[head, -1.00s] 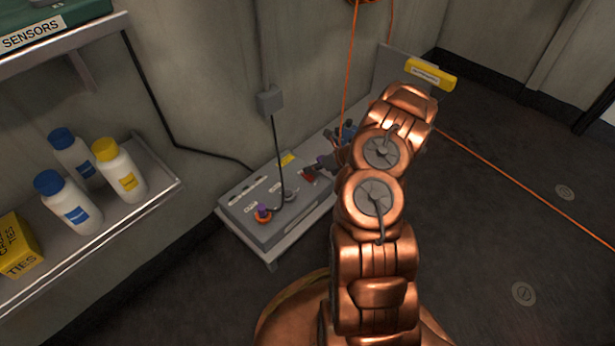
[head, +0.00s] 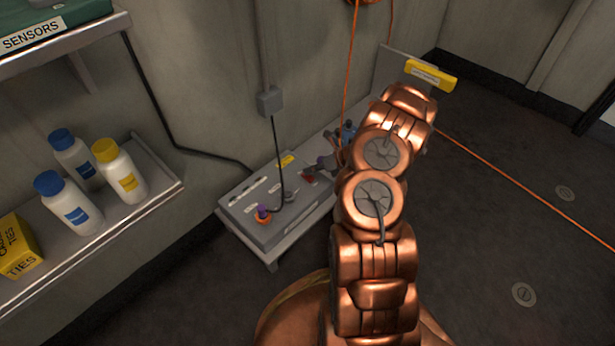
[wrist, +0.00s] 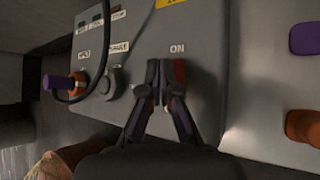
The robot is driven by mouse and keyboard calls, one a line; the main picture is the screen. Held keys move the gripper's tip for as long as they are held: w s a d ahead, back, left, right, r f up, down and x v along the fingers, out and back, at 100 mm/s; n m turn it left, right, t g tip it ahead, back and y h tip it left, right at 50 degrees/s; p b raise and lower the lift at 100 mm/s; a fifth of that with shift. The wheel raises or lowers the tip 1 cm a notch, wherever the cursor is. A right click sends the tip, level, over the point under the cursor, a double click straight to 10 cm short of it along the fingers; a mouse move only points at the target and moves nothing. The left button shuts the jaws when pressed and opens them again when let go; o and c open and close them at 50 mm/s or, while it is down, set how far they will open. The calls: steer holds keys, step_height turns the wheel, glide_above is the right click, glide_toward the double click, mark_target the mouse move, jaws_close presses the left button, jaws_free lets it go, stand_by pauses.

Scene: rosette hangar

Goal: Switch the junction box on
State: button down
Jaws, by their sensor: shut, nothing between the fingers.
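The junction box (head: 262,228) is a grey box on a low shelf by the wall. In the wrist view its grey face (wrist: 140,35) carries an "ON" label (wrist: 177,48) and a red switch part (wrist: 180,72) just below it. A purple and orange plug (wrist: 62,82) with a black cable sits in its left part, next to a grey knob (wrist: 107,84). My gripper (wrist: 162,72) is shut and empty, its tips at the left side of the red part. Contact cannot be told. The fingers hide some of the switch, so its position is unclear.
Bottles (head: 70,205) and a yellow box of ties (head: 16,245) stand on the shelf at left. Orange and purple items (wrist: 303,127) lie right of the box in the wrist view. An orange cable (head: 520,188) crosses the right side. The floor at right is otherwise open.

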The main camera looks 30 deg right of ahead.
mark_target(312, 178)
steer(key=shift+f, duration=0.2)
steer(key=shift+f, duration=0.25)
steer(key=shift+a+f, duration=0.1)
steer(key=shift+f, duration=0.15)
stand_by(0.8)
steer(key=shift+r+p, duration=0.15)
steer(key=shift+p, duration=0.15)
steer(key=shift+s+r+p, duration=0.15)
steer(key=shift+r+p, duration=0.25)
steer(key=shift+p, duration=0.1)
steer(key=r+p, duration=0.4)
steer(key=r, duration=0.1)
steer(key=shift+s+d+r, duration=0.15)
steer(key=shift+s+d, duration=0.05)
steer(key=shift+s, duration=0.05)
stand_by(0.5)
